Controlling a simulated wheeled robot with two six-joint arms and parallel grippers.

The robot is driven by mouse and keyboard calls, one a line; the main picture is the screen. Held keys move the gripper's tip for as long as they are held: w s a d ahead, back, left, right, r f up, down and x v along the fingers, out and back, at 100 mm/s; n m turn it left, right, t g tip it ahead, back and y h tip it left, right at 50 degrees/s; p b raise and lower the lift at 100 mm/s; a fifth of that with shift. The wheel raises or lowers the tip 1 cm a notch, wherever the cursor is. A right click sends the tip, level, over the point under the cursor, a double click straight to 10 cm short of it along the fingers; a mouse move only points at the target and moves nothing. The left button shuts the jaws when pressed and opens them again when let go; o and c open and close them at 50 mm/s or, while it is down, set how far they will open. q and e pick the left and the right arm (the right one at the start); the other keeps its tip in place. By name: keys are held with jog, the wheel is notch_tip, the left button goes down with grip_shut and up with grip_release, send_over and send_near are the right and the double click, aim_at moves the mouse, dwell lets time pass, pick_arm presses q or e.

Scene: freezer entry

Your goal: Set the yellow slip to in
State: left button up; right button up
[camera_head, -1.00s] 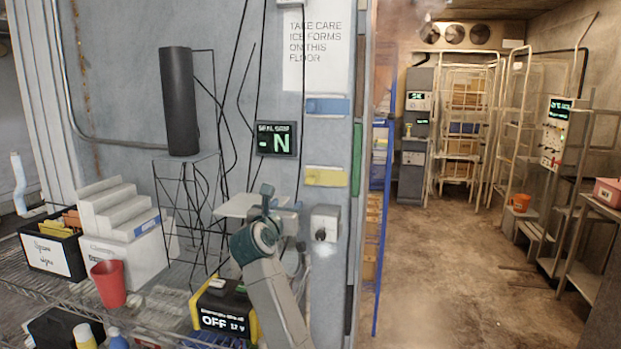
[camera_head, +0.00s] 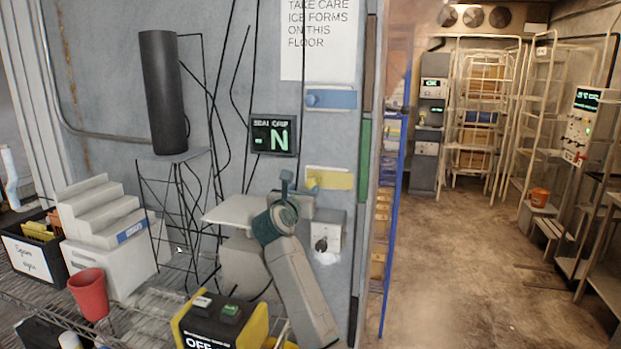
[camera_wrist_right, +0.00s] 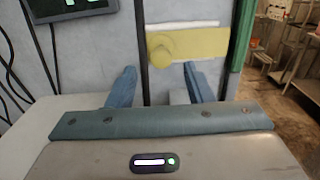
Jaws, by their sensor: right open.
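The yellow slip (camera_head: 335,180) is a flat bar on the grey wall, below a blue slip (camera_head: 335,99), with a round yellow knob at its left end. In the right wrist view the yellow slip (camera_wrist_right: 205,45) and its knob lie just beyond the fingertips, slightly right of the middle. My right gripper (camera_head: 287,180) is just left of the slip in the head view. In the wrist view the right gripper (camera_wrist_right: 159,70) has its two blue fingers apart with nothing between them. I cannot tell whether it touches the slip. My left gripper is not in view.
A display reading N (camera_head: 273,135) hangs left of the slips. A grey switch box (camera_head: 328,232) is below the yellow slip. A wire shelf at lower left carries a red cup (camera_head: 88,294) and a yellow-black box (camera_head: 215,318). The doorway opens at right.

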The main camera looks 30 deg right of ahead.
aim_at(309, 184)
jog(key=x, duration=0.2)
jog(key=p+x, duration=0.1)
jog(key=x, duration=0.1)
jog(key=p+x, duration=0.1)
jog(key=x, duration=0.2)
jog(key=shift+s+f, duration=0.15)
jog(key=shift+f, duration=0.1)
jog(key=shift+w+d, duration=0.2)
jog(key=shift+r, duration=0.1)
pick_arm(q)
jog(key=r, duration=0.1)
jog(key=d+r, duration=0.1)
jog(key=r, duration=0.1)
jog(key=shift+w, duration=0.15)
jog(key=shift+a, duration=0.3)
pick_arm(e)
jog(key=shift+w+d, duration=0.1)
grip_shut()
